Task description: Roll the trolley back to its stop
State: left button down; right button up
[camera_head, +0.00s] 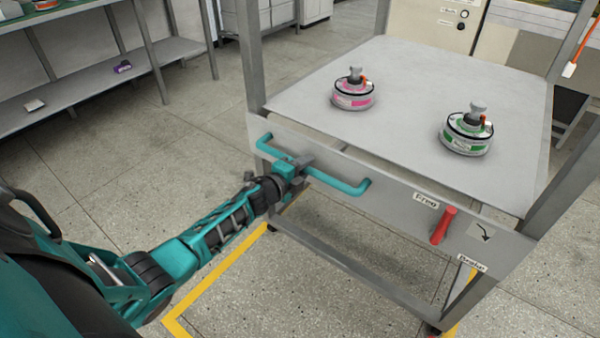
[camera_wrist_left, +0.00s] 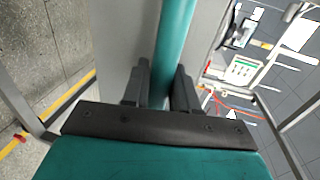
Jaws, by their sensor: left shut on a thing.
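The grey metal trolley (camera_head: 400,85) stands in the middle right of the head view. A teal bar handle (camera_head: 345,185) runs along its front panel. My left gripper (camera_head: 300,163) is shut on the handle, left of its middle. In the left wrist view the teal handle (camera_wrist_left: 175,45) passes between the two dark fingers of my left gripper (camera_wrist_left: 162,85). A red brake lever (camera_head: 443,226) sits on the front panel, between a "Free" label (camera_head: 426,201) and a lower label that seems to read "Brake". My right gripper is not in view.
Yellow floor tape (camera_head: 215,282) runs under and beside the trolley. A grey shelf (camera_head: 100,80) stands at the left. Open floor lies between.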

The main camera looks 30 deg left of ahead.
pick_arm(q)
jog(key=shift+w+d+r, duration=0.1)
jog(key=shift+w+r, duration=0.05)
jog(key=shift+w, duration=0.65)
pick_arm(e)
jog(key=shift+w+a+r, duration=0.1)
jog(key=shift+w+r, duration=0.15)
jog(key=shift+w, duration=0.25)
pick_arm(q)
jog(key=c, duration=1.3)
grip_release()
jog(key=shift+o, duration=1.4)
jog(key=shift+w, duration=0.1)
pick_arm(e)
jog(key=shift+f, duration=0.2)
